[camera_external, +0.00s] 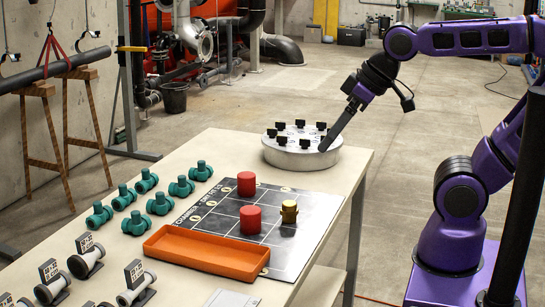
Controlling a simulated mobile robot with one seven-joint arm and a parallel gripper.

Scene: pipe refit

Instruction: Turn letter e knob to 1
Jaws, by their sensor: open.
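A round grey knob panel (279,159) sits at the far right end of the white table. Several small black knobs (300,124) stand on its top. Their letters and number marks are too small to read, so I cannot tell which knob is e or where it points. My gripper (325,147) is at the right side of the panel's top, tilted down from the upper right. Its tip is at or just above the panel's edge and may hide a knob. It is open; I cannot tell whether it is around a knob.
Several green fittings (159,203) stand at left, with grey pipe parts (86,256) in front.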

